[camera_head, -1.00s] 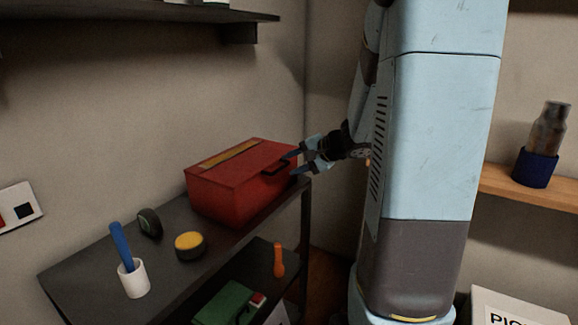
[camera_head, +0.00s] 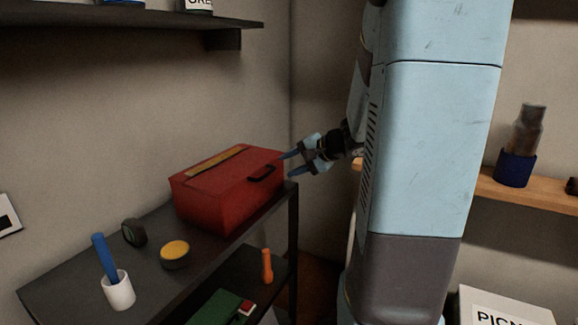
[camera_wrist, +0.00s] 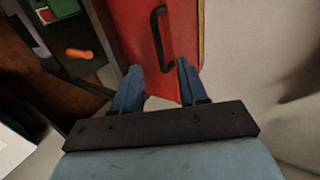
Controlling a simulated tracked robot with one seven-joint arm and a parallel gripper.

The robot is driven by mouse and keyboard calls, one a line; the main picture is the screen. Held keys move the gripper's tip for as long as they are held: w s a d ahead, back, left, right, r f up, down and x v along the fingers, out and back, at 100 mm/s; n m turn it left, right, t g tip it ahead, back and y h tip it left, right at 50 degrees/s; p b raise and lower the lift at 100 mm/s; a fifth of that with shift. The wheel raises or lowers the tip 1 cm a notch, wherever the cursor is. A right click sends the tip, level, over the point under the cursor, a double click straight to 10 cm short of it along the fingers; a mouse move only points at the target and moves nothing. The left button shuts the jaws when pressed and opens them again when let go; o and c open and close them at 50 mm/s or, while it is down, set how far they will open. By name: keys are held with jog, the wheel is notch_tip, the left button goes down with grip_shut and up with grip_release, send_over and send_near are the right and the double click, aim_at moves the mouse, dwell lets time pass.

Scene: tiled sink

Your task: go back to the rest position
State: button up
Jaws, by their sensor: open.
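My gripper (camera_head: 290,163) is open and empty at the right end of a red toolbox. Its two blue fingers point at the box's handle side. In the wrist view my gripper (camera_wrist: 158,80) has its fingertips overlapping the lower edge of the red box (camera_wrist: 130,25), with the black handle (camera_wrist: 157,40) beyond and between them. The red toolbox (camera_head: 225,205) is closed and stands on the dark shelf top; its black handle (camera_head: 261,173) faces right. I cannot tell whether the fingers touch the box.
On the shelf top (camera_head: 70,265) stand a white cup (camera_head: 119,293) with a blue-handled tool, a yellow-topped round tin (camera_head: 174,252) and a dark tape roll (camera_head: 134,233). An orange-handled thing (camera_head: 267,265) and a green case (camera_head: 215,308) are below. A wooden shelf (camera_head: 545,198) holds a bottle at right.

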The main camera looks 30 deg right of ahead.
jog(key=s+a+r+n+g, duration=0.35)
jog(key=s+a+n, duration=0.25)
jog(key=s+a, duration=0.4)
jog(key=s+r+n+h, duration=0.3)
jog(key=s+h, duration=0.4)
jog(key=s, duration=0.5)
jog(key=shift+s+a+n, duration=0.25)
jog(key=shift+s+n, duration=0.15)
jog(key=shift+n, duration=0.5)
jog(key=shift+g, duration=0.25)
